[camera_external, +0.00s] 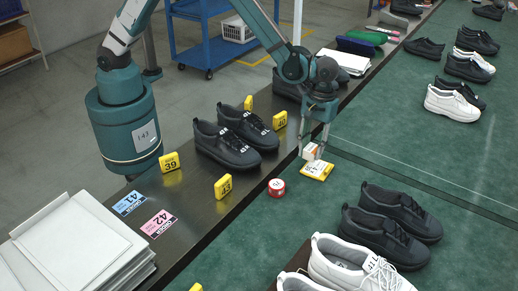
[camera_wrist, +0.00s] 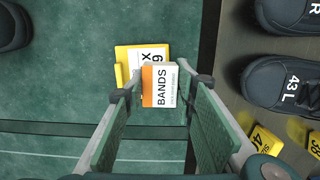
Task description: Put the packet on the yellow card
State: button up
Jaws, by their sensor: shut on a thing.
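The packet is a small white and orange box marked BANDS (camera_wrist: 160,86). It also shows in the external view (camera_external: 310,151). My gripper (camera_external: 318,136) points down and is shut on the packet; in the wrist view its fingers (camera_wrist: 163,84) are at either side of it. The yellow card (camera_external: 316,170) lies flat on the green surface, with a white label; in the wrist view the card (camera_wrist: 135,52) is partly hidden behind the packet. The packet is over or at the card's near part; I cannot tell whether it touches.
Dark shoes (camera_external: 235,142) and yellow number tags (camera_external: 222,187) stand on the dark bench to the left. More shoes (camera_external: 392,222) stand at lower right. Green surface right of the card is clear.

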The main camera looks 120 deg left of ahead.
aim_at(311, 157)
jog(key=shift+f, duration=1.85)
jog(key=shift+f+b, duration=0.2)
jog(key=shift+b, duration=0.2)
jog(key=o, duration=0.9)
jog(key=shift+r, duration=0.2)
jog(key=r, duration=0.4)
jog(key=a+r+p, duration=0.1)
jog(key=r, duration=0.7)
jog(key=shift+a+p, duration=0.35)
jog(key=shift+a, duration=0.05)
